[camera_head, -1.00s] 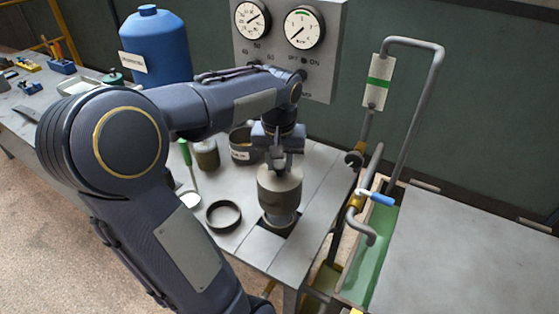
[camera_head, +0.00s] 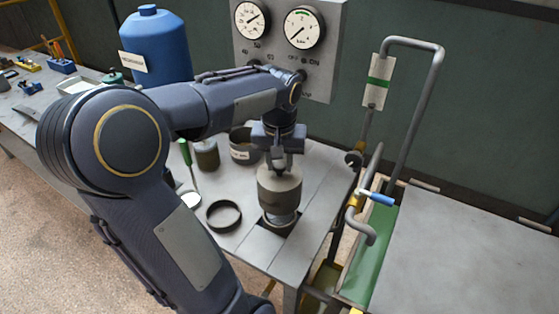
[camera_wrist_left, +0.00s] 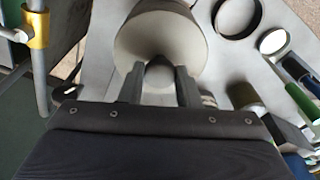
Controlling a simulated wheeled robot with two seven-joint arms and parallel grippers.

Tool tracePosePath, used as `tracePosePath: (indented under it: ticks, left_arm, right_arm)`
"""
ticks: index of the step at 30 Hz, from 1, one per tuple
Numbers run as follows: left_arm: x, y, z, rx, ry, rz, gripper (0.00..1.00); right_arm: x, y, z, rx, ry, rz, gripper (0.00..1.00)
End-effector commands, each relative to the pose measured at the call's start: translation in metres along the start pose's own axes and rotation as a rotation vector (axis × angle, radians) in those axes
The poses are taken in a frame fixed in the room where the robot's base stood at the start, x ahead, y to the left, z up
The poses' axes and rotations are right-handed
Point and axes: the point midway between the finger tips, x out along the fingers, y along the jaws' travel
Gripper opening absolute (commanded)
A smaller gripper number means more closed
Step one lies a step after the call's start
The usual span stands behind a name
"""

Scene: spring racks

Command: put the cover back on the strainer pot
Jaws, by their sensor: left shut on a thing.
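My left gripper (camera_head: 279,160) points down and is shut on the knob of the grey cover (camera_head: 279,190). In the left wrist view, the two fingers (camera_wrist_left: 159,85) stand on either side of the knob, with the wide cover (camera_wrist_left: 150,40) beyond them. The cover is over the strainer pot (camera_head: 281,217), whose lower part shows below it in a dark square opening in the bench. I cannot tell whether the cover is fully seated. My right gripper is not in view.
A dark ring (camera_head: 223,215) lies on the bench left of the pot. A jar (camera_head: 206,154), a dark can (camera_head: 243,146) and a green-handled tool (camera_head: 186,153) stand behind it. A bent pipe with a blue-handled valve (camera_head: 377,197) is to the right. The bench right of the pot is clear.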

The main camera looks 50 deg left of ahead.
Motion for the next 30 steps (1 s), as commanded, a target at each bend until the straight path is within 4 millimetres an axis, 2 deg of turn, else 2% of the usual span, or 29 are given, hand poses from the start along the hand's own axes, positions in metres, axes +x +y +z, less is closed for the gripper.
tracePosePath:
  ticks: [30]
  left_arm:
    - [0.025, 0.000, 0.003, 0.000, 0.001, 0.000, 0.00]
  right_arm:
    - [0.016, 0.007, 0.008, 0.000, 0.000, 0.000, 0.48]
